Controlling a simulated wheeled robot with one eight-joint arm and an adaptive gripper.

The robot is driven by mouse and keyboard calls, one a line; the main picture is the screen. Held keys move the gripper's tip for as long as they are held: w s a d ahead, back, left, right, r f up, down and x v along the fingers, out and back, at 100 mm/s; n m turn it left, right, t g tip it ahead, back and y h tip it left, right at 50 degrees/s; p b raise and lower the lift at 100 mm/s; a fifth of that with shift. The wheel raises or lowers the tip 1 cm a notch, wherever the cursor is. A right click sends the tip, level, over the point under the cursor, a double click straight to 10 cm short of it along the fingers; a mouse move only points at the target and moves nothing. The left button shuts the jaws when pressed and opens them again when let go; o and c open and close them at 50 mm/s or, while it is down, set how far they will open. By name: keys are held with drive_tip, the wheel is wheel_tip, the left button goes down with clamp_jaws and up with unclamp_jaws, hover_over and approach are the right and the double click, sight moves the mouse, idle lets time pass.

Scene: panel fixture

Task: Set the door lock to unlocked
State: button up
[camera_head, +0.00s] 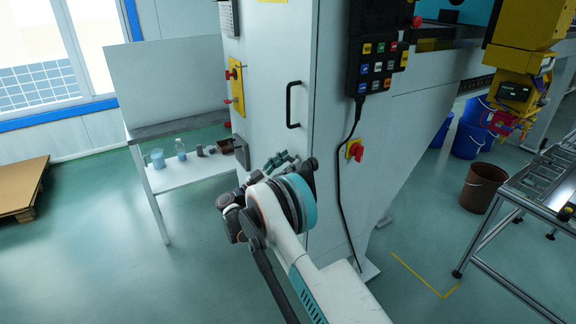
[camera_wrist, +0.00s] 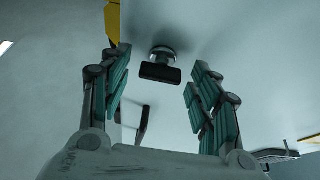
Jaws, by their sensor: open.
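The door lock (camera_wrist: 160,70) shows in the wrist view as a dark, flat turn handle on a round metal base, set on a pale panel. Its handle lies nearly level in the picture, tilted slightly. My gripper (camera_wrist: 163,60) is open, with one teal-padded finger on each side of the lock in the picture. I see no contact between the fingers and the handle. In the head view my gripper (camera_head: 281,161) is close to the lower part of the grey cabinet (camera_head: 273,60). I cannot make out the lock there.
A black door handle (camera_head: 289,105) stands out from the cabinet above my gripper. A yellow plate with a red switch (camera_head: 236,85) is on its left side. A red and yellow knob (camera_head: 355,150) and a button pendant (camera_head: 376,65) are at the right. A table (camera_head: 185,175) stands left.

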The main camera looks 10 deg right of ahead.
drive_tip(key=c, duration=1.1)
drive_tip(key=shift+n, duration=0.5)
drive_tip(key=n+t, duration=0.1)
drive_tip(key=n, duration=0.1)
drive_tip(key=n+t+y, duration=0.1)
drive_tip(key=n+t, duration=0.1)
drive_tip(key=n, duration=0.1)
drive_tip(key=shift+n+y, duration=0.3)
drive_tip(key=n+t+y, duration=0.1)
drive_tip(key=n, duration=0.2)
drive_tip(key=n+y, duration=0.1)
drive_tip(key=n, duration=0.2)
drive_tip(key=shift+s+r+t, duration=0.1)
drive_tip(key=shift+t, duration=0.3)
drive_tip(key=n+y, duration=0.1)
drive_tip(key=n, duration=0.1)
drive_tip(key=n+y+p, duration=0.1)
drive_tip(key=n, duration=0.2)
drive_tip(key=shift+t, duration=0.3)
drive_tip(key=n+y+p, duration=0.1)
drive_tip(key=n+y, duration=0.1)
drive_tip(key=n, duration=0.2)
drive_tip(key=shift+n, duration=0.3)
